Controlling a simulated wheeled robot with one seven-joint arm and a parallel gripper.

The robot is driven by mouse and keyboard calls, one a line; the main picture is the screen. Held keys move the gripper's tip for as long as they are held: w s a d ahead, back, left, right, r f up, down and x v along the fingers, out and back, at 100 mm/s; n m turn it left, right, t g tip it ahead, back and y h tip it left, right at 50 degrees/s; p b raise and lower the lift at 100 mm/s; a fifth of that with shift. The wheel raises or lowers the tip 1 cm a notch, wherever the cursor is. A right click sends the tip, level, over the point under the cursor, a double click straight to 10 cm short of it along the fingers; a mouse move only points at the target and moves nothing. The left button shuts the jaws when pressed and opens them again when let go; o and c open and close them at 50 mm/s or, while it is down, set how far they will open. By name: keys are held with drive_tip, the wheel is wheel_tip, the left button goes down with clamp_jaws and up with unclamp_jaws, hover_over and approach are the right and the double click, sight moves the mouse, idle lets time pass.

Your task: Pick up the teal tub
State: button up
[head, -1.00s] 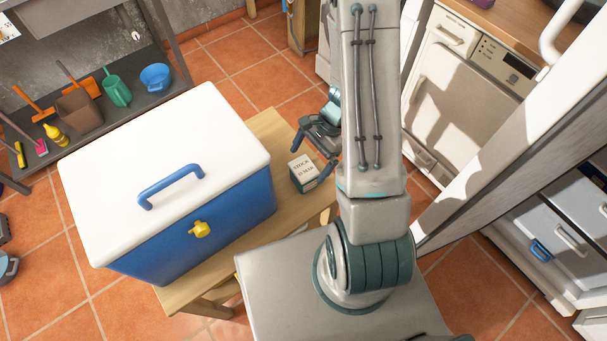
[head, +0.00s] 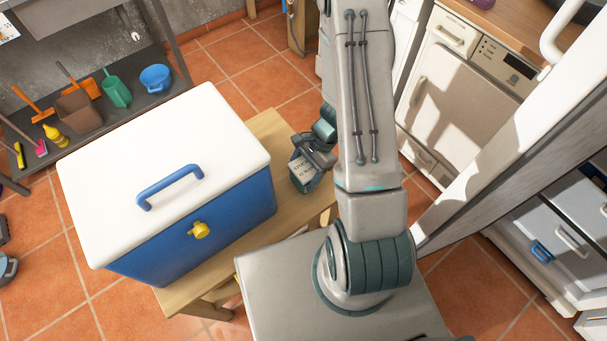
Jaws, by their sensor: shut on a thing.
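The teal tub (head: 302,174) is a small container with a white, printed label on the side facing me. It is at the right part of the wooden bench, beside the blue and white cooler. My gripper (head: 312,160) reaches down over the tub from above and is shut on it. The gripper and my arm hide the tub's top and part of its right side. I cannot tell whether the tub's base touches the bench.
The large cooler (head: 155,175) with a blue handle fills much of the wooden bench (head: 262,128). A low shelf (head: 130,101) at the back left holds a blue bowl, a green scoop and other tools. A white appliance (head: 450,95) stands at the right.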

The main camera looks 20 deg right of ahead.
drive_tip(key=shift+r, duration=0.1)
drive_tip(key=shift+r, duration=0.55)
drive_tip(key=r, duration=0.3)
drive_tip(key=shift+s+d+r, duration=0.2)
drive_tip(key=shift+s+d, duration=0.05)
drive_tip(key=shift+d, duration=0.1)
drive_tip(key=s+d+r, duration=0.6)
drive_tip(key=s+d, duration=0.1)
drive_tip(key=shift+s+d+r+p, duration=0.15)
drive_tip(key=shift+s+d+p, duration=0.1)
drive_tip(key=shift+d+p, duration=0.15)
drive_tip(key=w+a+n+g+h+p, duration=0.1)
drive_tip(key=w+a+n+g+h, duration=0.1)
drive_tip(key=w+n, duration=0.5)
drive_tip(key=w+a+n+g+h+p, duration=0.1)
drive_tip(key=w+a+n, duration=0.5)
drive_tip(key=w, duration=0.8)
drive_tip(key=n+g+h, duration=0.1)
drive_tip(key=h, duration=0.1)
drive_tip(key=shift+a+f+h, duration=0.2)
drive_tip(key=shift+f+h, duration=0.2)
